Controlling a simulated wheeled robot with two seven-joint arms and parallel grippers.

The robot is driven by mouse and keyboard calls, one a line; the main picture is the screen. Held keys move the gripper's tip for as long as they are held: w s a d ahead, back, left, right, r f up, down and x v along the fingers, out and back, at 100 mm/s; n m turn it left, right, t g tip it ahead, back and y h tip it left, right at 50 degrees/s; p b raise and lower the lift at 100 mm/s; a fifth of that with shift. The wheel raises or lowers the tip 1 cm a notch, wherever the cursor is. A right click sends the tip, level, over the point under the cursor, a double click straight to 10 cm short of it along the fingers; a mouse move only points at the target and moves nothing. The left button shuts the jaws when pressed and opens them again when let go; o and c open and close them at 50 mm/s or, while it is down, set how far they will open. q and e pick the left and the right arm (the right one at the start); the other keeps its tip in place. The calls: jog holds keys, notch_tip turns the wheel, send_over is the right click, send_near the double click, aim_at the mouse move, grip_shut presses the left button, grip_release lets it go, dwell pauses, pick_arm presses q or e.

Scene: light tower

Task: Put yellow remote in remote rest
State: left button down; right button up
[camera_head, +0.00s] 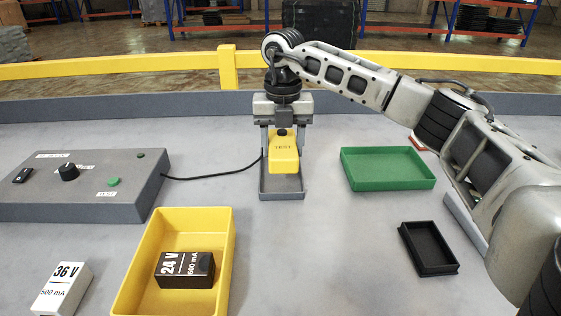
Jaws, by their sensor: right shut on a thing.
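The yellow remote (284,158), with a black knob on top and "TEST" lettering, is at the middle of the table in the head view. My right gripper (283,134) points down from above and is shut on it, with a finger at each side. The grey remote rest (282,195) is a shallow open holder directly below and around the remote's lower end. The remote looks tilted. I cannot tell whether it touches the rest's floor. My left gripper is not in view.
A grey control box (75,200) stands at left, with a black cable (215,175) toward the rest. A yellow tray (130,285) holds a black 24 V block (185,270). A white 36 V block (62,290), green tray (388,182) and black tray (405,238) stand apart.

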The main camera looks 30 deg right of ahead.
aim_at(280, 130)
jog(key=w+f, duration=0.1)
jog(key=w+d+f, duration=0.1)
jog(key=f, duration=0.1)
jog(key=w+f, duration=0.1)
jog(key=shift+w+d+f, duration=0.15)
jog(key=shift+d+f, duration=0.1)
jog(key=shift+d, duration=0.05)
jog(key=shift+f, duration=1.6)
jog(key=shift+f, duration=0.2)
jog(key=o, duration=0.8)
jog(key=shift+o, duration=0.2)
notch_tip(280, 130, up, 12)
jog(key=shift+r, duration=0.2)
